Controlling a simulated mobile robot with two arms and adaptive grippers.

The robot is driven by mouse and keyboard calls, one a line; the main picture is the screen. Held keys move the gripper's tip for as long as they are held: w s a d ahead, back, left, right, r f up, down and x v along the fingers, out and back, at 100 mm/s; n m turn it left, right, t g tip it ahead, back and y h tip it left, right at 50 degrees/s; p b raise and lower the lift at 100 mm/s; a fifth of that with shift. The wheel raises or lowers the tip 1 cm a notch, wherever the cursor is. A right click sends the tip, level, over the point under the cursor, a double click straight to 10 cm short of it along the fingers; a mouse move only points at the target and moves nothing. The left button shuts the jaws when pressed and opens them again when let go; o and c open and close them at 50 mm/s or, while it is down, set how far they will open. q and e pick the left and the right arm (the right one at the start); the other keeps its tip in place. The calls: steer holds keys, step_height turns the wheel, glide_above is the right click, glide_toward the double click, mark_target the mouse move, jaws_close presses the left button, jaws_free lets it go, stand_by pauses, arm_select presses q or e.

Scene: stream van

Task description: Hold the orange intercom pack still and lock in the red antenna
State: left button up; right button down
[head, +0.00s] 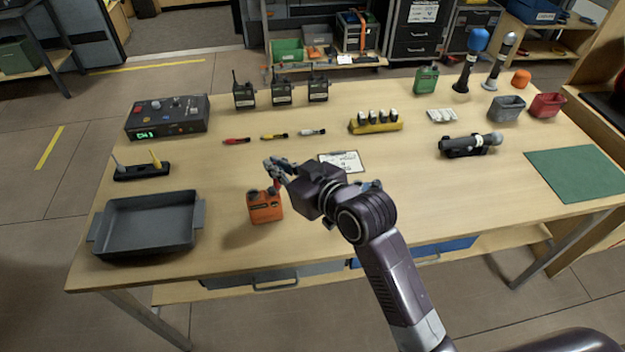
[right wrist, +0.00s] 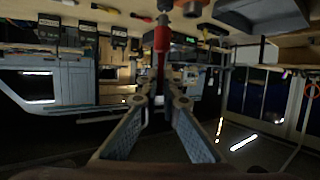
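The orange intercom pack (head: 265,208) stands upright near the table's front edge, right of the grey tray. My right gripper (head: 276,170) is just above and behind it. In the right wrist view, its fingers (right wrist: 163,92) close in around the thin end of the red antenna (right wrist: 161,40). A bit of red also shows below the gripper in the head view, close to the pack's top. I cannot tell whether the antenna touches the pack. The antenna's lower end is partly hidden. My left gripper is not in view, and nothing visibly holds the pack.
The grey tray (head: 150,225) stands left of the pack. A black rack (head: 142,172) holds white and yellow sticks. Several radios (head: 282,92) stand behind. A clipboard (head: 343,161) lies beside my right arm. The table's front right is largely clear.

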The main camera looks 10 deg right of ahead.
steer(key=w+a+r+h, duration=0.1)
steer(key=a+r, duration=0.4)
steer(key=a, duration=0.1)
steer(key=shift+w+m, duration=0.35)
steer(key=shift+m, duration=0.05)
steer(key=shift+f, duration=0.15)
steer(key=shift+f, duration=1.65)
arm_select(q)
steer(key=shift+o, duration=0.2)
